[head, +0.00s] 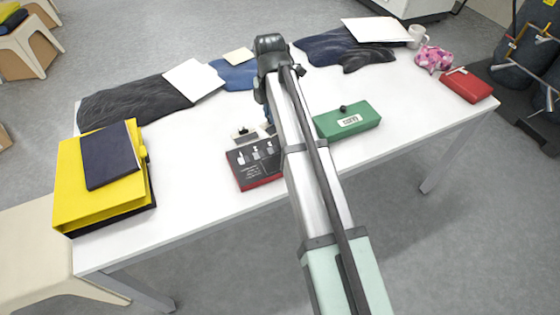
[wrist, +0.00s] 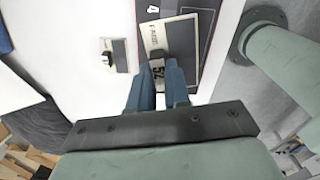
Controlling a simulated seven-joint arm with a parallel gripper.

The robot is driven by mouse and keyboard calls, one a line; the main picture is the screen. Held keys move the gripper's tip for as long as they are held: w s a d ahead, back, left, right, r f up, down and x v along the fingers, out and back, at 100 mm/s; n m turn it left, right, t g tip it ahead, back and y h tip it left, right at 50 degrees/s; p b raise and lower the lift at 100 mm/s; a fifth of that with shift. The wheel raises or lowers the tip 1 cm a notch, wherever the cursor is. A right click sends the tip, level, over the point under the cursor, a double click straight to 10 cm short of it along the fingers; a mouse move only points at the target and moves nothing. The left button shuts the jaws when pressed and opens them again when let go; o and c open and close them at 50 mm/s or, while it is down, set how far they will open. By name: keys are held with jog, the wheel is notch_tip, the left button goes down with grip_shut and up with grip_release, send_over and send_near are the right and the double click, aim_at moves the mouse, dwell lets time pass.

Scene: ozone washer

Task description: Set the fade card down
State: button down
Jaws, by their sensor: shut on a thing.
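My gripper (wrist: 164,68) has blue fingers and is shut on the dark grip of a beige card with printed lettering, which I take to be the fade card (wrist: 155,36). In the wrist view the card is beyond the fingertips, over a dark board with a red edge (wrist: 204,30). I cannot tell whether the card touches the board. In the head view the dark board (head: 240,171) lies near the table's front edge, and my arm hides most of the gripper and the held card.
Another pale card with a dark knob (wrist: 107,61) lies on the white table (head: 205,200) beside the board. A green box (head: 365,116) stands right of my arm. A yellow binder (head: 80,200) with a dark book sits front left. Dark cloths lie at the back. The right front is clear.

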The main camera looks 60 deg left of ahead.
jog(key=m, duration=0.1)
send_over(276, 158)
jog(key=shift+a+f, duration=0.1)
jog(key=shift+f, duration=0.2)
jog(key=shift+f+m, duration=0.1)
jog(key=shift+m, duration=0.6)
jog(key=shift+f, duration=4.95)
jog(key=shift+f, duration=0.15)
jog(key=c, duration=1.1)
grip_release()
notch_tip(276, 158, up, 12)
jog(key=shift+r, duration=0.2)
